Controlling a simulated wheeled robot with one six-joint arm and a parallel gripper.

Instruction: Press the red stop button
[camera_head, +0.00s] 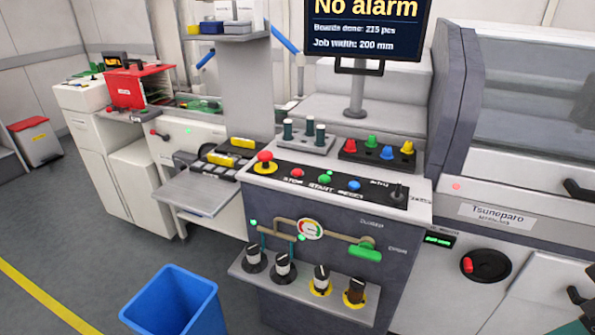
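The red stop button (297,173) is a small low button at the left of a black strip on the grey control console, above the printed word STOP. A green start button (325,179) and a blue reset button (354,186) stand to its right. A larger red mushroom button (264,158) on a yellow base sits to its left. Nothing covers the stop button. My gripper cannot be made out. Only a cut-off dark and green shape shows at the lower right edge, and I cannot tell what it is.
A black box with coloured knobs (372,149) and a grey block with cylinders (307,136) stand behind the buttons. A monitor (367,29) rises behind. A shelf with several knobs (293,285) juts out below. A blue bin (175,304) stands on the floor at front left.

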